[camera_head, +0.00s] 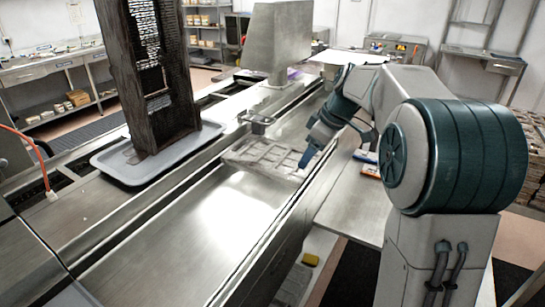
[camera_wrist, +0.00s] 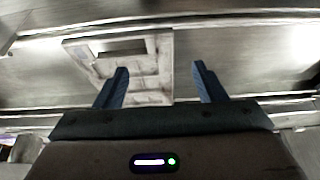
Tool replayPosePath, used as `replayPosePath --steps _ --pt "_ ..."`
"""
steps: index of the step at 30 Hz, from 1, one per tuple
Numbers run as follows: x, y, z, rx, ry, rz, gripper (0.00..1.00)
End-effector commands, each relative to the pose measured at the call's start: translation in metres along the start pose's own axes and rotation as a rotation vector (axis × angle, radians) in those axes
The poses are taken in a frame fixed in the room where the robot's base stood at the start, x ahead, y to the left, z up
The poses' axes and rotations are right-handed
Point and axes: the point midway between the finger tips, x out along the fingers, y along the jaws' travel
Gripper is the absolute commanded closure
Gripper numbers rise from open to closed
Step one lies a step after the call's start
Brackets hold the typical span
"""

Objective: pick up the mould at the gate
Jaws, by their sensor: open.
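The mould (camera_head: 262,157) is a pale grey, flat slab with several rectangular cavities. It lies on the steel conveyor (camera_head: 185,240). A small metal bracket (camera_head: 258,119), perhaps the gate, stands at its far edge. My gripper (camera_head: 306,158) is near the mould's right end in the head view, with its fingers pointing down. In the wrist view the open, empty gripper (camera_wrist: 160,69) shows two blue fingers. The left finger overlaps the mould (camera_wrist: 152,84) in the picture and the right one is beyond its right edge. I cannot tell the height gap.
A dark, tall rack (camera_head: 150,75) stands on a grey tray (camera_head: 125,172) left of the conveyor. A side table (camera_head: 352,205) is at the right. The near conveyor surface is clear.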

Motion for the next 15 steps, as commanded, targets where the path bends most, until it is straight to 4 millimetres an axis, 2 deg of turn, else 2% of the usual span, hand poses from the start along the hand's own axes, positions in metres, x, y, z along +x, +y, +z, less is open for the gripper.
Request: replayPosePath --steps 1,4,11,15 --pt "0.011 -0.001 0.000 0.001 -0.002 -0.004 0.36" --pt "0.026 0.000 0.000 0.002 -0.001 -0.002 0.36" --pt "0.043 0.001 0.002 0.005 -0.001 0.000 0.36" --pt "0.061 0.000 0.002 0.005 -0.003 -0.002 0.36"
